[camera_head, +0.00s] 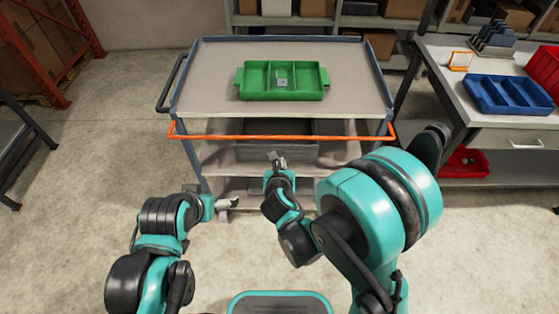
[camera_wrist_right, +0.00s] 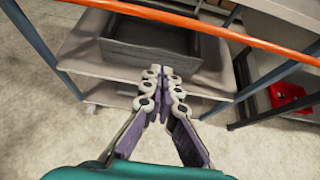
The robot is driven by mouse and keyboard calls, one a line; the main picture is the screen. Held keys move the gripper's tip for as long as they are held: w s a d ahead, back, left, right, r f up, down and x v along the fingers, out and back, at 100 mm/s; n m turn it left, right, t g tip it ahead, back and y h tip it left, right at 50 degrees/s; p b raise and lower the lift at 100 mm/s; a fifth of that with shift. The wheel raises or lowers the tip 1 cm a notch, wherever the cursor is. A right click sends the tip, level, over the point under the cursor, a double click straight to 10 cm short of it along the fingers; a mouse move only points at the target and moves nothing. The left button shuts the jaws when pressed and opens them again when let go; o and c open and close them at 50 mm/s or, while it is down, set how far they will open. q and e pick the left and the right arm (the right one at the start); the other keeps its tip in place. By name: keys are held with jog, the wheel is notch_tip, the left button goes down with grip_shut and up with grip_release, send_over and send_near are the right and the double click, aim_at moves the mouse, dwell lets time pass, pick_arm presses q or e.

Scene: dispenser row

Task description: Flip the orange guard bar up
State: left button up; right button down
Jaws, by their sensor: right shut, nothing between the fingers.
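The orange guard bar (camera_head: 285,136) runs across the near side of the cart, below the level of its top tray. It also crosses the top of the right wrist view (camera_wrist_right: 200,27). My right gripper (camera_head: 277,158) is shut and empty, just below the bar in the head view and apart from it. In the right wrist view its fingertips (camera_wrist_right: 166,72) meet, with the bar beyond them. My left gripper (camera_head: 232,204) is lower and to the left, clear of the bar; its fingers are too small to judge.
The cart's top tray (camera_head: 212,72) holds a green divided tray (camera_head: 284,94). A grey bin (camera_head: 262,148) sits on a lower shelf behind the bar. A workbench (camera_head: 462,100) with a blue tray (camera_head: 507,93) stands at right. A red bin (camera_head: 466,162) sits below it.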

jog(key=b+x, duration=0.3)
jog(key=x, duration=0.5)
jog(key=r, duration=0.4)
jog(key=shift+w, duration=0.3)
